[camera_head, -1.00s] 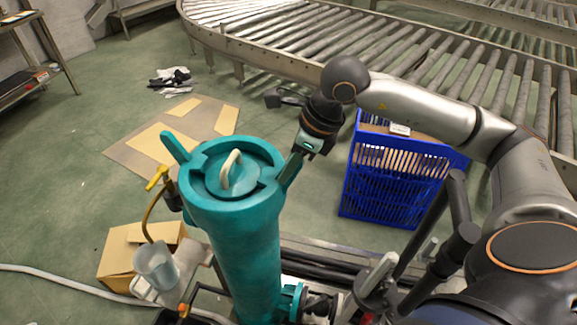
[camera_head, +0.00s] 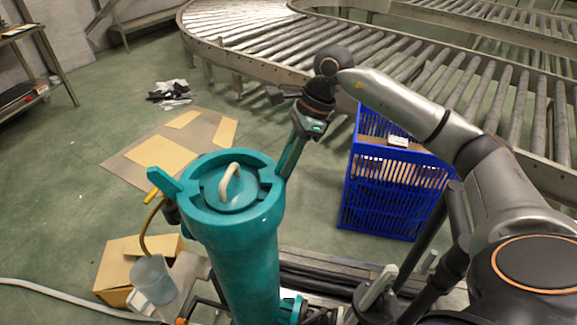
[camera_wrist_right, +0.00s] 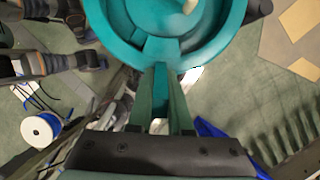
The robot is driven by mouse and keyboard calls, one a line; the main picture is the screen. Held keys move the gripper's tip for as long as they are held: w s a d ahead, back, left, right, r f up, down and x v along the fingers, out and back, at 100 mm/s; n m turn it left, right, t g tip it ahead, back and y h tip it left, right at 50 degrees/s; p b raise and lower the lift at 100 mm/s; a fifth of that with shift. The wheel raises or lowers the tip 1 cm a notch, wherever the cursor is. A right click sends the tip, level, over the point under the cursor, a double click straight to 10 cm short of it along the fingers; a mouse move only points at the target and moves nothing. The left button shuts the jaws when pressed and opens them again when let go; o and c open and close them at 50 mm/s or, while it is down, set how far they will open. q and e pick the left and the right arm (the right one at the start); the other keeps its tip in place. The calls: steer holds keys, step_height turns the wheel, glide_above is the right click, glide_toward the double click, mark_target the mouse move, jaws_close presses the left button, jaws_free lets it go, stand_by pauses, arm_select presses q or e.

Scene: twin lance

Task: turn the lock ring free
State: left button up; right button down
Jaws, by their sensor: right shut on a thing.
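The teal lock ring (camera_head: 274,217) sits around the top of an upright teal cylinder (camera_head: 246,272). A teal lid with a cream handle (camera_head: 229,181) lies inside the ring. One lug of the ring (camera_head: 165,184) points out to the left; the other (camera_head: 293,156) points away to the upper right. My right gripper (camera_head: 307,130) is shut on this right lug near its outer end. In the right wrist view the lug (camera_wrist_right: 160,112) runs between the two fingers of the right gripper (camera_wrist_right: 162,90), below the ring (camera_wrist_right: 118,42). My left gripper is not in view.
A blue crate (camera_head: 386,212) stands right of the cylinder, below my right arm. A roller conveyor (camera_head: 420,75) curves behind. Flat cardboard (camera_head: 150,150) lies on the floor.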

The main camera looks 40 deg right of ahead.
steer(key=shift+w+d+n+g, duration=0.15)
steer(key=shift+w+n+g, duration=0.05)
steer(key=shift+w+n, duration=0.35)
steer(key=shift+w+d+n+g, duration=0.15)
steer(key=shift+w+n+g, duration=0.05)
steer(key=shift+w+n, duration=0.35)
steer(key=c, duration=0.8)
jaws_free()
steer(key=shift+c, duration=0.2)
steer(key=w+v, duration=0.1)
steer(key=v, duration=1.1)
steer(key=shift+s+d+r+p, duration=0.25)
steer(key=shift+s+p, duration=0.05)
steer(key=shift+s, duration=0.2)
